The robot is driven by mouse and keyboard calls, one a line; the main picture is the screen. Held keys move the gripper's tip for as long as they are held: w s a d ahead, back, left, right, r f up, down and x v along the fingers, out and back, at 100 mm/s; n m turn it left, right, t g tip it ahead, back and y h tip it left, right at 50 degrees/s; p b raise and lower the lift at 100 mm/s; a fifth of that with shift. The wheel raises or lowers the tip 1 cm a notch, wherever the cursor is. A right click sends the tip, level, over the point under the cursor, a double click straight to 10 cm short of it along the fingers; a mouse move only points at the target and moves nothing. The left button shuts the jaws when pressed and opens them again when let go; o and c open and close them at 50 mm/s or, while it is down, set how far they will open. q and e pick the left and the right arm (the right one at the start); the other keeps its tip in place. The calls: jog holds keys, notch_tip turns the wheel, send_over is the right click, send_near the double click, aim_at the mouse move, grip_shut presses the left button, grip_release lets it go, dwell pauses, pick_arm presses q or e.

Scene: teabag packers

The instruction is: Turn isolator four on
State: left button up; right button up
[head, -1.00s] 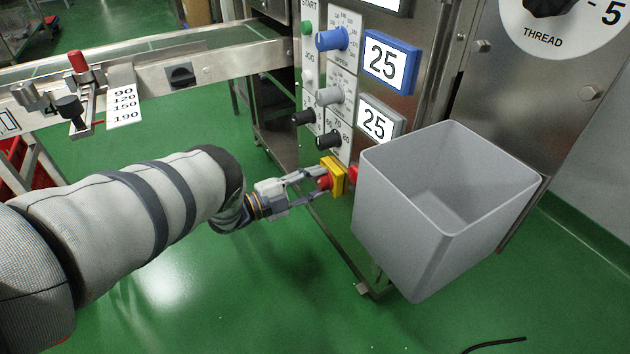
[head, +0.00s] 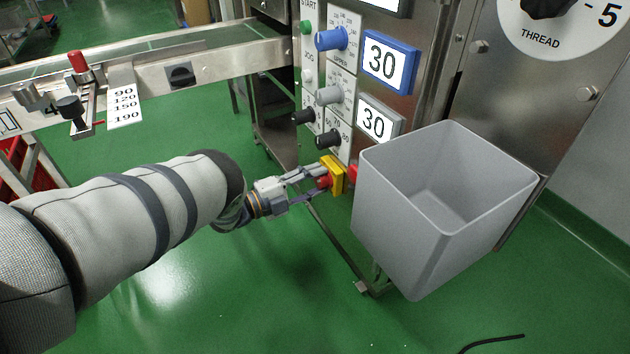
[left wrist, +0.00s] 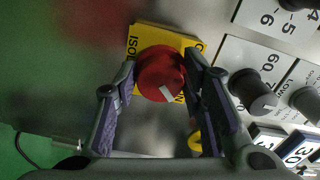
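A red isolator knob (head: 324,182) sits on a yellow plate (head: 337,172) low on the machine's side. In the left wrist view the red knob (left wrist: 158,70) bears a pale pointer mark slanting across its lower part. The yellow plate (left wrist: 147,36) shows the letters "ISOL"; its number is hidden. My left gripper (head: 312,184) reaches the knob, with one finger on each side. In the wrist view the fingertips (left wrist: 160,62) flank the knob closely; I cannot tell whether both press on it. My right gripper is not in view.
A grey open bin (head: 445,200) stands close right of the isolator, partly hiding another red part (head: 353,172). Above are black knobs (head: 329,139), a blue knob (head: 331,39) and two displays reading 30, the upper framed blue (head: 390,62). A conveyor (head: 200,65) runs left.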

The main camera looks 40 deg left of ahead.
pick_arm(q)
jog(key=shift+o, duration=0.9)
jog(key=v, duration=1.2)
